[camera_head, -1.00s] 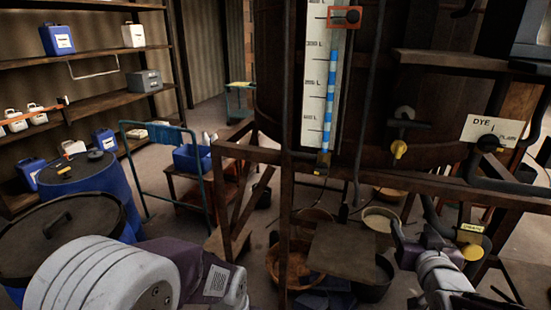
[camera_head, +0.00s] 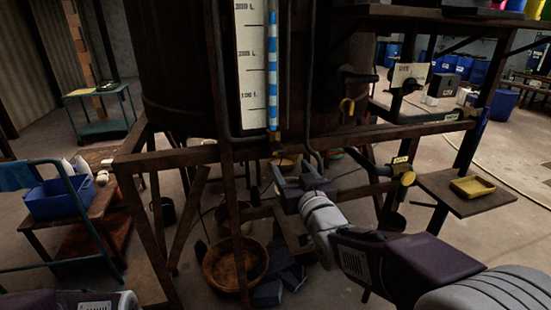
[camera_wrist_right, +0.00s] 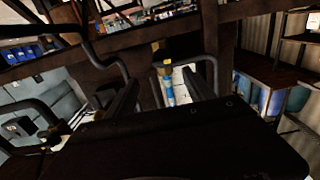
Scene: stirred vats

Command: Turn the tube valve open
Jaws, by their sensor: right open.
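The tube valve (camera_head: 276,138) is a small fitting with a yellow part at the foot of the sight tube (camera_head: 272,70), which shows a blue column beside a white scale. My right gripper (camera_head: 292,172) is open and empty, just below the valve and apart from it, by the wooden frame beam. In the right wrist view, the tube's foot with a yellow part (camera_wrist_right: 168,63) shows between the two open fingers (camera_wrist_right: 160,78). The valve handle's exact angle is too small to tell. Only a link of my left arm shows at the lower left; its gripper is out of view.
The wooden frame beam (camera_head: 345,136) crosses in front of the vat (camera_head: 180,70). Dark pipes hang beside the tube. A wooden bowl (camera_head: 235,262) stands below.

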